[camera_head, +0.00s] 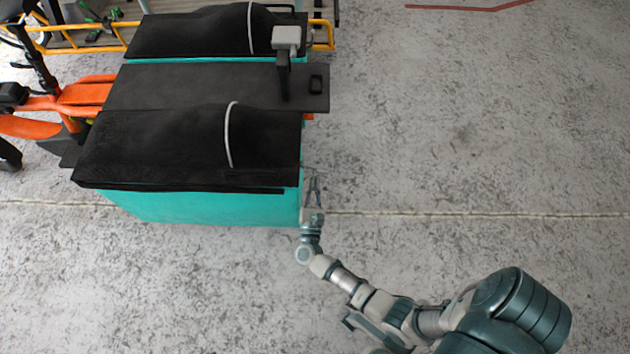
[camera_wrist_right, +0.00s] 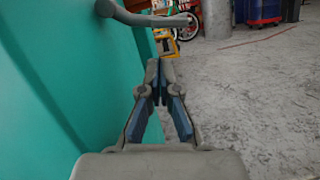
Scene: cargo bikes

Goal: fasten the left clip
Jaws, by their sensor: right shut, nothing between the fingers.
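The cargo bike's near box has a teal side (camera_head: 200,206) under a black cover (camera_head: 190,145). My right gripper (camera_head: 313,180) is at the box's near right corner, close beside its end wall. In the wrist view its fingertips (camera_wrist_right: 160,64) are together and empty, beside the teal wall (camera_wrist_right: 70,70). A grey curved bar (camera_wrist_right: 150,18) stands out from this wall, above and beyond the fingertips and apart from them. I cannot tell whether this bar is the left clip. No clip can be clearly made out in the head view. My left gripper is out of view.
A pale curved strap (camera_head: 229,135) lies over the near cover. A grey block on a black post (camera_head: 286,40) stands on the middle panel. The orange bike frame (camera_head: 90,95) is at the left. The concrete floor (camera_head: 480,150) to the right is clear.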

